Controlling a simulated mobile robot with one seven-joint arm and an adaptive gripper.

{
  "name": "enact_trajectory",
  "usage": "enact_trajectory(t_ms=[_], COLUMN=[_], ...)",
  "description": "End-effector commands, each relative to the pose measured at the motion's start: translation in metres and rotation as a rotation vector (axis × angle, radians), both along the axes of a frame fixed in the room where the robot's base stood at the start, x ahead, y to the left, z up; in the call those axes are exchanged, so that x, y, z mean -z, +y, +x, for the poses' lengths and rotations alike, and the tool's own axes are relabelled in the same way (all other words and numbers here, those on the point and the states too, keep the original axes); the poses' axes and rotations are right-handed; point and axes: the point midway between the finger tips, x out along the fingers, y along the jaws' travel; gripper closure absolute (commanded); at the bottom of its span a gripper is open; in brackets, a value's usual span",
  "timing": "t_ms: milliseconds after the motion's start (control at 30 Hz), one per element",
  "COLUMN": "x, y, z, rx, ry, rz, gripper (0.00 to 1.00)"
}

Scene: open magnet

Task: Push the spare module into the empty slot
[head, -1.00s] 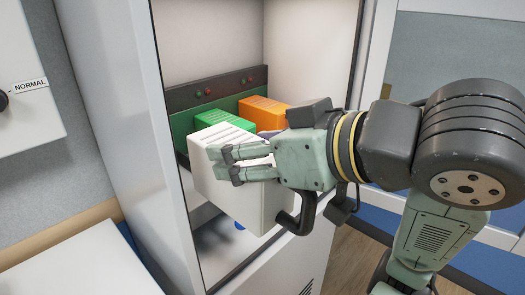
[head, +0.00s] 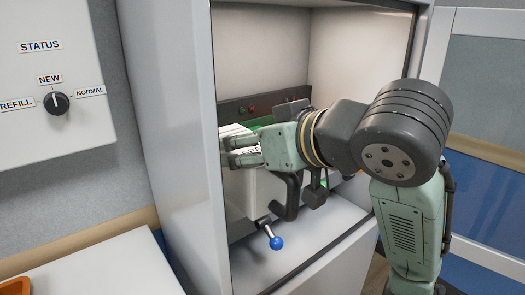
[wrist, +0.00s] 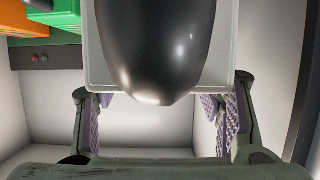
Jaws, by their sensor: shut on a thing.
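The white spare module (head: 262,190) is inside the open cabinet at its left side, upright and largely covered by my gripper. My gripper (head: 228,151) is shut on it, with the fingers pointing left across its upper part. Dark lettering on the module is partly hidden. In the wrist view the pale module (wrist: 103,65) fills the upper middle behind a dark rounded shape, with a finger pad on each side below. The slot itself is hidden, and I cannot tell whether the module has entered it.
A dark panel with small lights (head: 232,109) crosses the cabinet's back. A green module (wrist: 65,20) and an orange module (wrist: 12,20) show in the wrist view. A lever with a blue knob (head: 276,242) stands below the spare module. A status dial (head: 56,102) is at left.

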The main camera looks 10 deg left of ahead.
Motion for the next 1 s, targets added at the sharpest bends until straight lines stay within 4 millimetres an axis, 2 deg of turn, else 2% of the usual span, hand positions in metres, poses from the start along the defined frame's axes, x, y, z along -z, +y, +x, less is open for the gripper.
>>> enact_trajectory(t_ms=[800, 1000], x=[0.005, 0.029], y=[0.063, 0.063], z=[0.049, 0.05], rx=[0.0, 0.0], ry=[-0.002, -0.002], rz=[0.002, 0.002], gripper=[0.99, 0.99])
